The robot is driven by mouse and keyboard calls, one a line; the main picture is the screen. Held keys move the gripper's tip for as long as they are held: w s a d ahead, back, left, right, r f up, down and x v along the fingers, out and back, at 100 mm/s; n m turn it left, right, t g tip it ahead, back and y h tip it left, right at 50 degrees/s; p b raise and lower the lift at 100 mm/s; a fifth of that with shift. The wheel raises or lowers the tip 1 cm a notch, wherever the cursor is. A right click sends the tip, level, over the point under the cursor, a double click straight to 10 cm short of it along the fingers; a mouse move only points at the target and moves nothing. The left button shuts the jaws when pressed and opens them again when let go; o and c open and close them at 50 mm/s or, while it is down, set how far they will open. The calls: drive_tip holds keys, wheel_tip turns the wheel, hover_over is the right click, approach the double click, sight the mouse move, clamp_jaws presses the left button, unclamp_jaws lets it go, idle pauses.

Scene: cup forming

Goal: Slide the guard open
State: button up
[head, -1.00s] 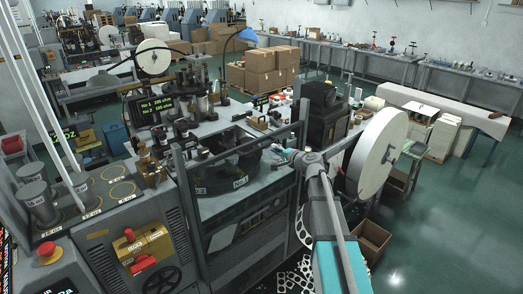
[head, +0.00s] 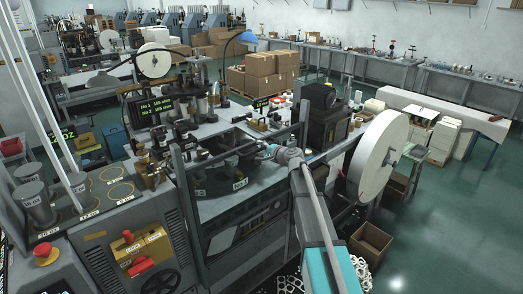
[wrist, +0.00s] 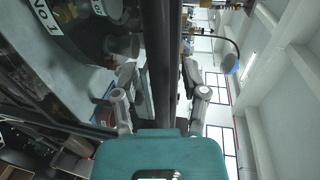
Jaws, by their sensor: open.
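The guard is a dark frame of bars and posts (head: 303,135) around the round turret (head: 225,187) of the forming machine. In the wrist view, a dark guard bar (wrist: 160,50) runs up the middle of the picture. My gripper (head: 265,152) is at the guard's right side in the head view. In the wrist view my gripper (wrist: 163,88) is open, with one finger on each side of the bar. I cannot tell whether either finger touches it. In the head view the fingertips are small and hard to make out.
A large white reel (head: 378,155) stands right of my arm. A yellow switch box (head: 145,248) and a red button (head: 46,250) are on the front panel. An open brown box (head: 372,240) lies on the floor.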

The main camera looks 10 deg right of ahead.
sight(256, 198)
clamp_jaws()
idle(0.3)
wheel_tip(256, 198, down, 29)
drive_tip(key=b, duration=2.8)
drive_tip(key=shift+r+b, duration=0.1)
drive_tip(key=shift+b, duration=0.3)
unclamp_jaws()
drive_tip(key=shift+r, duration=0.25)
